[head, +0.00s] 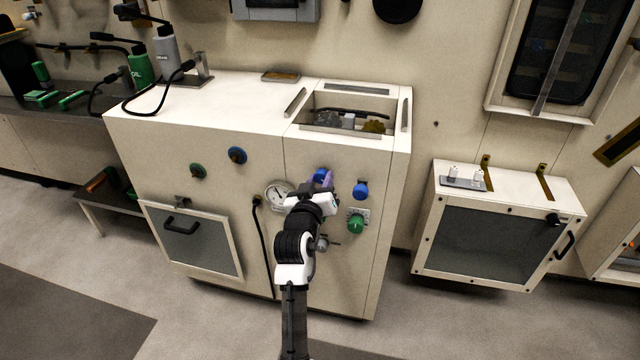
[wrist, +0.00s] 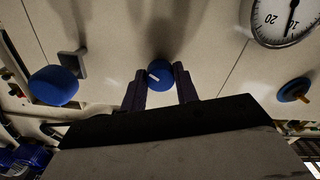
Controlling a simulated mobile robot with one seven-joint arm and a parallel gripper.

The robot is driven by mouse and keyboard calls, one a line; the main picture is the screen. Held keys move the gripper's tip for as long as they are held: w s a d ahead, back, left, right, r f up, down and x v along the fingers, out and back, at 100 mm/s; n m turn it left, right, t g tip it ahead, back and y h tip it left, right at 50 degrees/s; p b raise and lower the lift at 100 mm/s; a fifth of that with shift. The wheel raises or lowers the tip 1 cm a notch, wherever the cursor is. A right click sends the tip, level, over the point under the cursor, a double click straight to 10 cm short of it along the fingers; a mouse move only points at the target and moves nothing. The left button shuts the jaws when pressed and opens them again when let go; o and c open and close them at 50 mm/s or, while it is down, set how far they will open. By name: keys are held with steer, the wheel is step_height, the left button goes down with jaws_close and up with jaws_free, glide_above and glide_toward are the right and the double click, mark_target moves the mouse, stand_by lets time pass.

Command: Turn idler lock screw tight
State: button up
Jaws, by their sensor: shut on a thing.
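My gripper (head: 324,188) reaches the front of the white cabinet (head: 232,140). In the wrist view its two dark fingers (wrist: 159,85) stand on either side of a round blue knob (wrist: 161,75) with a white pointer mark, and are shut on it. In the head view this knob (head: 320,174) is partly hidden by the gripper. A second blue knob (head: 361,190) is to its right; it also shows at the left of the wrist view (wrist: 54,85). No readable label tells which one is the idler lock screw.
A dial gauge (head: 278,195) sits just left of my gripper, with a black cable (head: 263,240) hanging nearby. A green knob (head: 356,223) is below right. An open hopper (head: 392,104) is on top of the cabinet. The floor in front is clear.

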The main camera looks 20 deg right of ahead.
stand_by(0.3)
steer(key=o, duration=1)
steer(key=b+v, duration=0.2)
steer(key=v, duration=1.1)
steer(key=shift+s+a, duration=0.25)
steer(key=shift+s, duration=0.05)
